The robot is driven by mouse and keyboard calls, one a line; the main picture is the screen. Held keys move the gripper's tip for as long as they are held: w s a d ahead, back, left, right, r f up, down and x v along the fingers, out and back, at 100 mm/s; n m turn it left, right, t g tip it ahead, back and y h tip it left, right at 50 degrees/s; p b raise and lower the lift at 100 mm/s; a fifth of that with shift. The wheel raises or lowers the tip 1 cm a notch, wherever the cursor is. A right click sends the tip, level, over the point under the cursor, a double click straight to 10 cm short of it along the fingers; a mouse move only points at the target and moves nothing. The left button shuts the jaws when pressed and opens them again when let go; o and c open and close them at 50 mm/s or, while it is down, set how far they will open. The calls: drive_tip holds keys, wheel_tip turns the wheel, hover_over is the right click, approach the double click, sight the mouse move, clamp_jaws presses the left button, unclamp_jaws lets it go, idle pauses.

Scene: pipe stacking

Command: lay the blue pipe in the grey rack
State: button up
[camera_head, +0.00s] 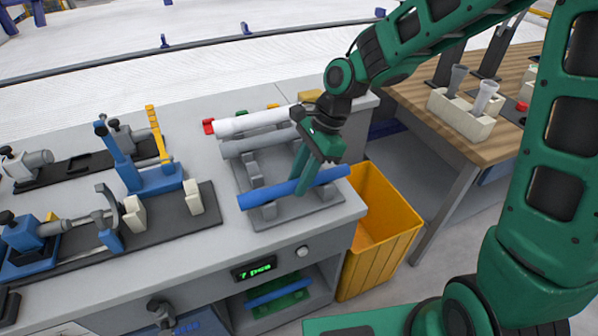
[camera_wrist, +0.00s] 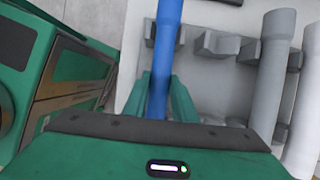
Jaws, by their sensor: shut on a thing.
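The blue pipe (camera_head: 268,194) lies across the front of the grey rack (camera_head: 246,174) in the head view. My gripper (camera_head: 303,184) is over the pipe's right half, with its fingers on either side of it. In the wrist view, the blue pipe (camera_wrist: 166,62) runs between the two green fingers (camera_wrist: 166,98), which are shut on it. A grey pipe (camera_head: 258,142) and a white pipe (camera_head: 250,121) lie behind in the rack. I cannot tell whether the blue pipe touches the rack's front supports.
A yellow bin (camera_head: 385,232) stands on the floor right of the bench. Blue clamp fixtures (camera_head: 150,178) stand to the left of the rack. A wooden table (camera_head: 455,125) with a cream holder (camera_head: 462,118) is at the right. Another blue pipe (camera_head: 280,291) lies on a lower shelf.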

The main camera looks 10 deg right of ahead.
drive_tip(key=o, duration=1.2)
drive_tip(key=shift+c, duration=0.2)
drive_tip(key=v, duration=1)
drive_tip(key=shift+w, duration=0.15)
drive_tip(key=s+d+n+t+h, duration=0.1)
drive_tip(key=s+d+n+h, duration=0.15)
drive_tip(key=d, duration=0.65)
drive_tip(key=s+d+n+h, duration=0.1)
drive_tip(key=s+d, duration=0.3)
drive_tip(key=d, duration=0.5)
drive_tip(key=s+d+n, duration=0.5)
drive_tip(key=s+d, duration=0.7)
drive_tip(key=s, duration=0.3)
drive_tip(key=shift+s+d+f+h, duration=0.25)
drive_tip(key=shift+s+f+h, duration=0.05)
drive_tip(key=shift+s+h, duration=0.1)
